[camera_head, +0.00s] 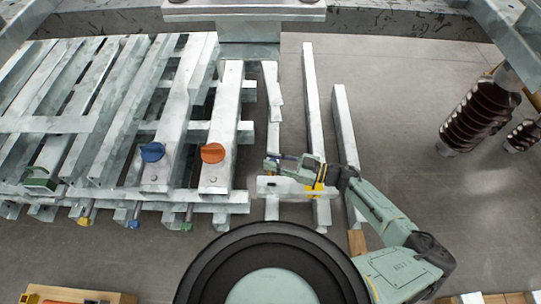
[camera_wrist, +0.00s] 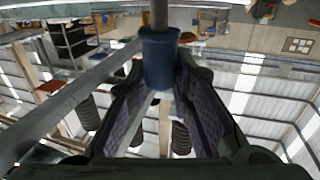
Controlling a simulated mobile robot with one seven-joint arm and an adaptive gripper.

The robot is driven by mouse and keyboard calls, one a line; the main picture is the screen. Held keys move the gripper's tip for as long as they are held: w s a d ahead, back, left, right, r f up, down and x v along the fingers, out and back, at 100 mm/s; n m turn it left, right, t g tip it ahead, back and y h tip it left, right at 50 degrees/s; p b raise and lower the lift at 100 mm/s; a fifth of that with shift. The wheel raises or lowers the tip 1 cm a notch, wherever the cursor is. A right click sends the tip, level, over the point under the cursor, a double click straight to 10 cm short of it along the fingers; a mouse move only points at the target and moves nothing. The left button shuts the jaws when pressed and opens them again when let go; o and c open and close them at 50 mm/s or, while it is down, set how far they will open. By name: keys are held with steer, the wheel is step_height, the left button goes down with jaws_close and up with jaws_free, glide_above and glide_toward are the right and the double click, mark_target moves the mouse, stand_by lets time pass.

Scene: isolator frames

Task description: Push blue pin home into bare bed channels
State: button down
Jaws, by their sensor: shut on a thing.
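My gripper (camera_head: 275,162) reaches in from the right, over or close to a pale cross plate (camera_head: 296,188) on the bare bed channels (camera_head: 272,125). In the wrist view my gripper's two dark pads (camera_wrist: 160,85) are closed around a blue pin (camera_wrist: 160,58). The pin shows as a blue cylinder with a thin grey rod at its upper end. In the head view the held pin is too small to make out clearly, and I cannot tell whether it touches a channel.
Left of the bare channels stand beams with an orange knob (camera_head: 212,153) and a blue knob (camera_head: 152,152). Yellow (camera_head: 84,219), blue (camera_head: 134,222) and green (camera_head: 188,226) ended pins stick out along the front. Brown ribbed insulators (camera_head: 480,115) are at right. Floor between is clear.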

mark_target(273, 173)
steer(key=shift+a, duration=0.15)
stand_by(0.4)
steer(key=shift+f+b, duration=2.1)
steer(key=shift+f, duration=0.85)
steer(key=shift+f+b, duration=0.45)
steer(key=shift+f, duration=0.7)
steer(key=shift+r, duration=0.15)
steer(key=shift+r+p, duration=0.75)
steer(key=shift+p, duration=0.2)
steer(key=shift+p, duration=0.3)
stand_by(0.5)
steer(key=shift+f+b, duration=0.35)
steer(key=shift+f, duration=0.25)
stand_by(0.8)
